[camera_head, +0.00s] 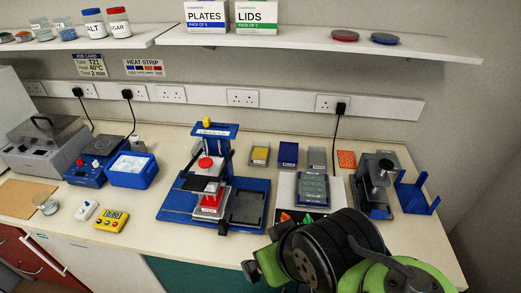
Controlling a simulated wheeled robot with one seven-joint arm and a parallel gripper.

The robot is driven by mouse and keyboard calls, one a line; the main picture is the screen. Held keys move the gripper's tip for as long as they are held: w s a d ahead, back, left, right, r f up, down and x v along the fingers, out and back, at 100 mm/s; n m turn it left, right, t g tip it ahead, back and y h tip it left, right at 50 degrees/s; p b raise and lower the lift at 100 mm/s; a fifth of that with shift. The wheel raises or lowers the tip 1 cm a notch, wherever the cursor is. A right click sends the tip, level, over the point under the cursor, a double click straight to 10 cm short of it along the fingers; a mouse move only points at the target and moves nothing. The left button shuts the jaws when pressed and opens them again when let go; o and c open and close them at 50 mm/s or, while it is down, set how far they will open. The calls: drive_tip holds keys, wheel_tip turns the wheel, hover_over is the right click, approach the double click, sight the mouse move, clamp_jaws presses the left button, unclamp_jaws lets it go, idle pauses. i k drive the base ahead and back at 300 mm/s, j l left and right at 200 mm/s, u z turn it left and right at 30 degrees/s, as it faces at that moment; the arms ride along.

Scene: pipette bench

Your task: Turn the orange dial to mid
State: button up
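A small orange piece (285,217) shows at the front of a white plate device (287,190) right of centre; it may be the orange dial, but its pointer and setting are too small to read. A green piece (308,218) is beside it. My gripper (260,251) is just in front of and below the orange piece, apart from it in the picture, at the bench's front edge. Its two dark fingertips stand apart with nothing seen between them. My arm hides part of the device's front right.
A blue-based stand (257,190) with a red knob is left of the device. A dark press (375,180) and blue bracket (418,192) stand to its right. Several small trays lie behind. A yellow timer (111,220) sits front left. A shelf (300,39) hangs above.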

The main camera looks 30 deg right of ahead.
sight(284, 217)
drive_tip(key=z, duration=0.75)
drive_tip(key=j+u, duration=0.2)
drive_tip(key=j, duration=0.2)
drive_tip(key=i+j+u, duration=0.2)
drive_tip(key=j, duration=0.15)
drive_tip(key=j+u, duration=0.2)
drive_tip(key=j, duration=0.15)
